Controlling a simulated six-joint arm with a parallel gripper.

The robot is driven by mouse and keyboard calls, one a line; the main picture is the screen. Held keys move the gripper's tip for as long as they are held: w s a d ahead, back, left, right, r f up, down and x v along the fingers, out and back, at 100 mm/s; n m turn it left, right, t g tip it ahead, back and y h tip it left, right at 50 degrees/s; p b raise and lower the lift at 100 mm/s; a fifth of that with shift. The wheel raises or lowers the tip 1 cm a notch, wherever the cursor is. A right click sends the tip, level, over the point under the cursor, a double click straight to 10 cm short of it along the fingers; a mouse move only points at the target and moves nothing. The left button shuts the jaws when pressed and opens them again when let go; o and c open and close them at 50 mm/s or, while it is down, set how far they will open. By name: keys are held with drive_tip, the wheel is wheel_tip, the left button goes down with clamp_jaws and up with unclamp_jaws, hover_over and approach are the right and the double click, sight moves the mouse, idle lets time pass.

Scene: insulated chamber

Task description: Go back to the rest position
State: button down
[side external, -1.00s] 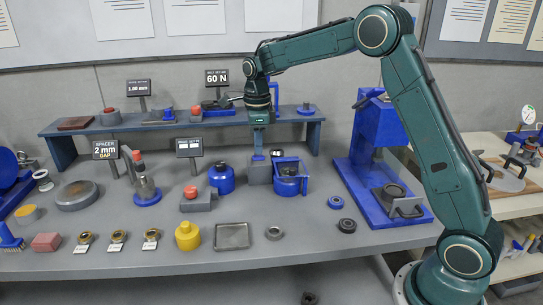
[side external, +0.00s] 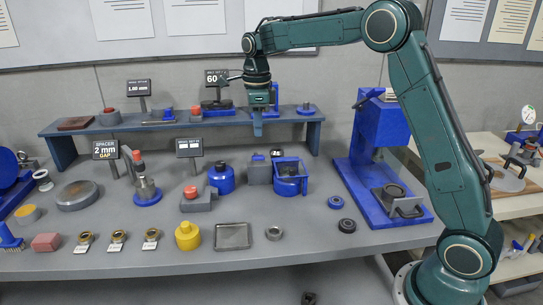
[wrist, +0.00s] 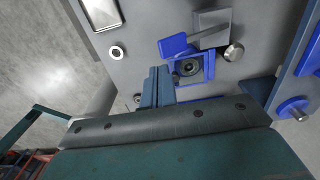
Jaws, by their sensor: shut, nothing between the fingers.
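My gripper (side external: 257,130) hangs pointing down from the green arm, in front of the raised shelf and above the bench. Its blue fingers are shut with nothing between them. In the wrist view the shut fingers (wrist: 157,88) show over the bench. Below the gripper in the side view stand a grey block (side external: 259,172) and a blue-framed fixture (side external: 290,178), both apart from it. The blue-framed fixture also shows in the wrist view (wrist: 208,72), just right of the fingers.
The raised shelf (side external: 95,127) runs behind the gripper with several parts and displays on it. A tall blue press (side external: 382,135) stands to the right. A blue jar (side external: 222,180), a yellow canister (side external: 187,236) and a metal tray (side external: 233,237) stand on the bench. The air above the bench is open.

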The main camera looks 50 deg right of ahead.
drive_tip(key=s+a+r+n+t, duration=0.1)
drive_tip(key=s+a+r+n, duration=0.1)
drive_tip(key=s+r+n, duration=0.4)
drive_tip(key=s+a+r+n+t, duration=0.2)
drive_tip(key=s+a+r+n, duration=0.1)
drive_tip(key=s+n, duration=0.55)
drive_tip(key=s+a+f+n+t, duration=0.1)
drive_tip(key=s+f+n, duration=0.1)
drive_tip(key=s+n, duration=0.4)
drive_tip(key=s+a+f+n+t, duration=0.1)
drive_tip(key=s+f+n, duration=0.2)
drive_tip(key=s, duration=0.9)
drive_tip(key=n, duration=0.3)
drive_tip(key=shift+s+t, duration=0.25)
drive_tip(key=shift+t, duration=0.05)
idle(0.7)
